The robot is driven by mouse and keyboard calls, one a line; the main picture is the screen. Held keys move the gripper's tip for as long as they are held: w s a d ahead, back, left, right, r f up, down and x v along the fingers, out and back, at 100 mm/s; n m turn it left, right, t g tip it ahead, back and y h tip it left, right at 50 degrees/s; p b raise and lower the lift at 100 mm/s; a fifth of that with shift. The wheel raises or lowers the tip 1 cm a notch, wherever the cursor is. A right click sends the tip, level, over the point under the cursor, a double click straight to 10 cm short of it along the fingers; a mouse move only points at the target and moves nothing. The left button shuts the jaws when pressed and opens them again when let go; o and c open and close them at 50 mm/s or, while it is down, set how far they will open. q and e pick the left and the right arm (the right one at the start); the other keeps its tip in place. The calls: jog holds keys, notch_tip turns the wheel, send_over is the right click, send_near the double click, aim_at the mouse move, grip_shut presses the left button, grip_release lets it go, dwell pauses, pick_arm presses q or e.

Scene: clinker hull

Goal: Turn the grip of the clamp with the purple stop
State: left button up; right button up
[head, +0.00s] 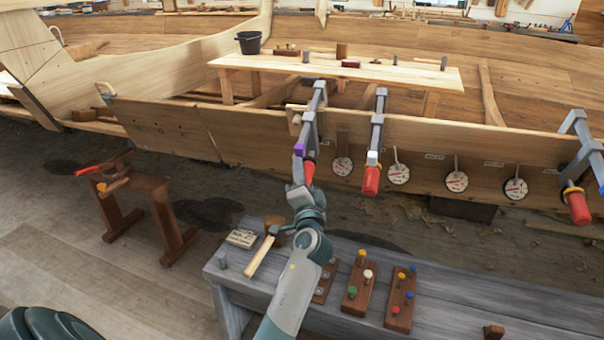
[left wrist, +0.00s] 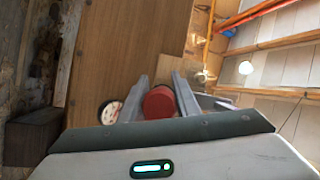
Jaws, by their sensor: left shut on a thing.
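The clamp with the purple stop (head: 299,150) hangs on the upper edge of the hull plank, its grey bar (head: 310,128) slanting down toward me. Its red grip (head: 309,172) points down, partly hidden by my left gripper (head: 304,180). My left gripper is shut on this red grip. In the left wrist view the red grip (left wrist: 159,102) sits between the two grey fingers of my left gripper (left wrist: 160,92). My right gripper is not in view.
A clamp with a white stop (head: 372,157) hangs to the right, and one with a blue stop (head: 602,189) at the far right. Several round dials (head: 399,174) line the plank. A grey bench (head: 450,305) with pegged blocks and a mallet (head: 261,255) stands below.

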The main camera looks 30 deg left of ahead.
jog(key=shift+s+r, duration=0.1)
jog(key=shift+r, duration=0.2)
pick_arm(q)
jog(key=o, duration=1)
jog(key=shift+o, duration=0.2)
